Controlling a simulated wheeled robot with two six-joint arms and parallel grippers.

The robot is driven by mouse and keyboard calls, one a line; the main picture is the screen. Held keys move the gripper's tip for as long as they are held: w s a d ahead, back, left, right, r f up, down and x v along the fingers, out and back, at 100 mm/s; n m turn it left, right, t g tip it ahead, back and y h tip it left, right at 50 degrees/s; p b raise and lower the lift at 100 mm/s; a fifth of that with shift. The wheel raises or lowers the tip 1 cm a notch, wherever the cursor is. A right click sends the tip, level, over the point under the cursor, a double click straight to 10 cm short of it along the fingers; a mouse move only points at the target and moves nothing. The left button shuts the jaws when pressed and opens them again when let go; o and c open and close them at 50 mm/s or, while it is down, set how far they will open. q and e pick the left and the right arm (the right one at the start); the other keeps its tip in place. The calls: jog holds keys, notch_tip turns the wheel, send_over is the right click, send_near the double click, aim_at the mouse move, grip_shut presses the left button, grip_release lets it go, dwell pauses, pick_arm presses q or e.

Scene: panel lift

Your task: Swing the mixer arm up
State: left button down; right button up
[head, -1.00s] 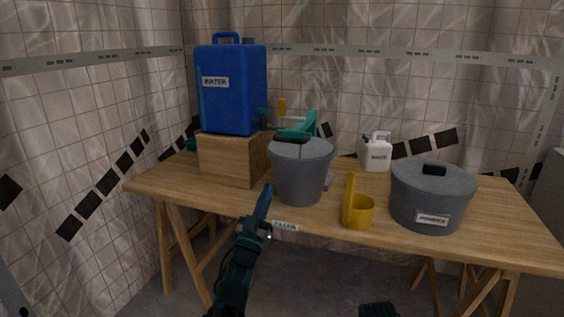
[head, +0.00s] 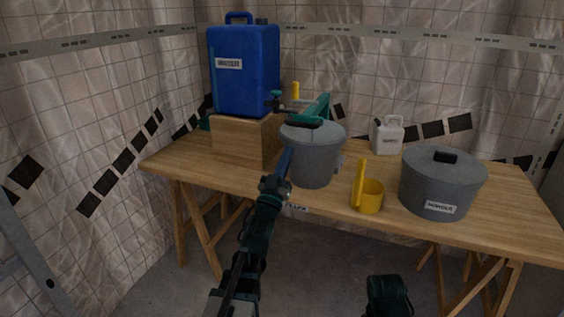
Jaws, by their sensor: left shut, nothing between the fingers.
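The teal mixer arm (head: 319,106) shows behind and above the grey bucket (head: 320,158), sloping down towards it. Its lower part is partly hidden by the bucket's top. A dark bar (head: 303,124) lies across the bucket top. My left gripper (head: 286,162) is shut and empty, with slim blue fingers pointing up just in front of the bucket's left side. I cannot tell whether they touch it. My right gripper is not in view; only a dark part of my right arm shows at the bottom.
A blue water container (head: 245,80) stands on a wooden box (head: 235,140) to the left. A yellow scoop (head: 368,195), a lidded grey powder pot (head: 440,185) and a small white jug (head: 387,136) stand to the right. The wooden table (head: 520,225) is bare at its right end.

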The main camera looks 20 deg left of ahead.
pick_arm(q)
jog(key=p+x, duration=0.3)
jog(key=x, duration=0.4)
